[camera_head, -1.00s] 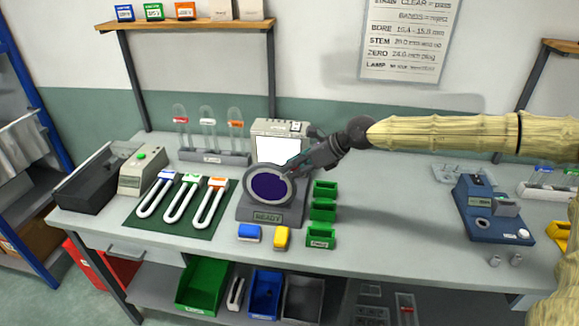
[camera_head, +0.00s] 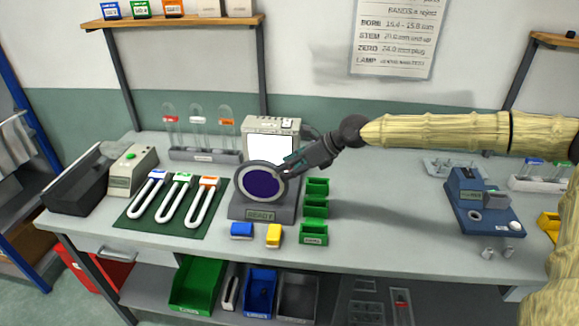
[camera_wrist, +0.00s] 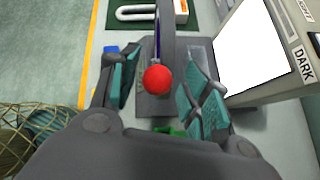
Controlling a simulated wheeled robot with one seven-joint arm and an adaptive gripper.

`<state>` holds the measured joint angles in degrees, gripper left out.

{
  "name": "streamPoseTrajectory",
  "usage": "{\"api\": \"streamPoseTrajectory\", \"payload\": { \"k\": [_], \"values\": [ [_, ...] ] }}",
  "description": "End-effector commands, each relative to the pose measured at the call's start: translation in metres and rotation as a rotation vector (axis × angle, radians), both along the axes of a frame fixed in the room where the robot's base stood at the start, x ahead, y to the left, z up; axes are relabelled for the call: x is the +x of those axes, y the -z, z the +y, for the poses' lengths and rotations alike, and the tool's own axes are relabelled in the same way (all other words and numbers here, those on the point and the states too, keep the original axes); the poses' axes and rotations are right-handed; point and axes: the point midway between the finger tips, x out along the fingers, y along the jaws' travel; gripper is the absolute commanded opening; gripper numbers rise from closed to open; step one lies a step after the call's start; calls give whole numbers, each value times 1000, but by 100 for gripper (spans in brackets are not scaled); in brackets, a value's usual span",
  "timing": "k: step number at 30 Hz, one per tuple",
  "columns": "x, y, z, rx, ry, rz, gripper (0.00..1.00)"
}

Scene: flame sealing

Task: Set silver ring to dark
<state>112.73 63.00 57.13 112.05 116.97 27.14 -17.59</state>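A silver ring (camera_head: 238,186) around a dark blue disc stands upright on a grey base (camera_head: 263,214) in the head view. In the wrist view the ring (camera_wrist: 167,38) shows nearly edge-on at top centre. A red ball knob (camera_wrist: 157,79) shows near it, between my gripper's fingers. My gripper (camera_head: 292,166) is at the ring's right edge in the head view; its fingers (camera_wrist: 163,88) are spread on both sides of the knob with gaps. The fingers hide the knob in the head view. A "DARK" label (camera_wrist: 304,65) is on the lit-screen box (camera_head: 270,146) behind the ring.
Green bins (camera_head: 315,209) stand close to the right of the base. A green mat (camera_head: 133,215) with U-shaped tubes lies left. The bench between the bins and the blue device (camera_head: 480,200) is clear.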

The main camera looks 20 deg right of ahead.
Motion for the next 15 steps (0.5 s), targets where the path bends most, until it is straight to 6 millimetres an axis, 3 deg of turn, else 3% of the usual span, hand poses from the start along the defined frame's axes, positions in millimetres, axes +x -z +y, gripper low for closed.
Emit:
{"api": "streamPoseTrajectory", "payload": {
  "k": [8,15],
  "values": [
    [-2,-4,-2,2,0,-1,47],
    [-12,-21,-21,3,1,-3,47]
  ]
}}
